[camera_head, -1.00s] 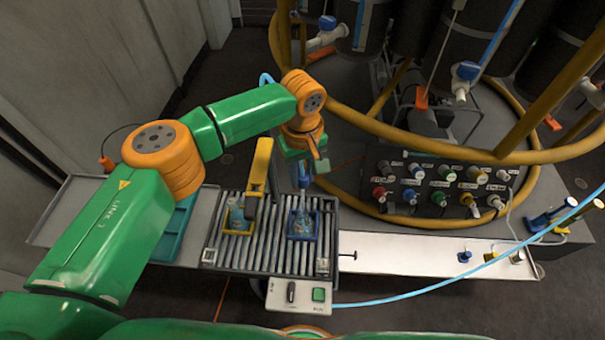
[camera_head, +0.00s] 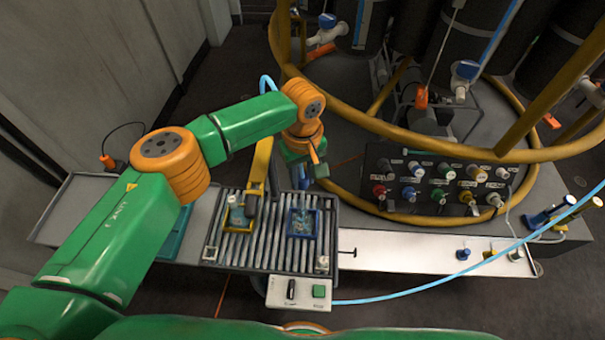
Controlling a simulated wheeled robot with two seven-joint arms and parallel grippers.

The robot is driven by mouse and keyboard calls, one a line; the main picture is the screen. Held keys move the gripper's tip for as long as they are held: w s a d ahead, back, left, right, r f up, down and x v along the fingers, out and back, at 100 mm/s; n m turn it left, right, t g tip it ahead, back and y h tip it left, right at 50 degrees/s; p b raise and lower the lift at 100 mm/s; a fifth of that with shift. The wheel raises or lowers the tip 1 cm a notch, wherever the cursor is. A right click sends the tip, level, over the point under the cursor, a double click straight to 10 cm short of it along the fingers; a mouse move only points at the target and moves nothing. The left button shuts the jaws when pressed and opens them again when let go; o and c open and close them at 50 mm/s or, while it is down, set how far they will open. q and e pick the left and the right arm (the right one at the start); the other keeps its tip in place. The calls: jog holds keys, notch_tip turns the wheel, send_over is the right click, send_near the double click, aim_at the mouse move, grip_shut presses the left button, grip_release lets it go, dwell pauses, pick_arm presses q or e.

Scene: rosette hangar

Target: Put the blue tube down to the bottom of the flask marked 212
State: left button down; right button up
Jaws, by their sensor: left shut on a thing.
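My left gripper (camera_head: 301,182) points down just behind a blue holder (camera_head: 318,235) on the roller bed. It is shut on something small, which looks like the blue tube. The held part is too small and covered to make out. The light blue tube (camera_head: 267,82) loops out behind my left forearm. A clear flask (camera_head: 302,222) sits in the blue holder, in front of and below the fingertips in the picture. Another clear flask (camera_head: 237,214) with bluish content sits in a yellow holder to the left. No flask number is readable. My right gripper is out of view.
A yellow ring rail (camera_head: 400,135) and a panel of coloured knobs (camera_head: 440,185) are to the right. A control box (camera_head: 299,293) is at the front. The white shelf (camera_head: 420,255) is mostly clear.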

aim_at(302, 190)
pick_arm(q)
jog(key=shift+f, duration=0.6)
jog(key=shift+f+b, duration=0.9)
jog(key=shift+f, duration=1)
jog(key=shift+f, duration=0.1)
jog(key=shift+f+b, duration=1.3)
jog(key=shift+f, duration=0.7)
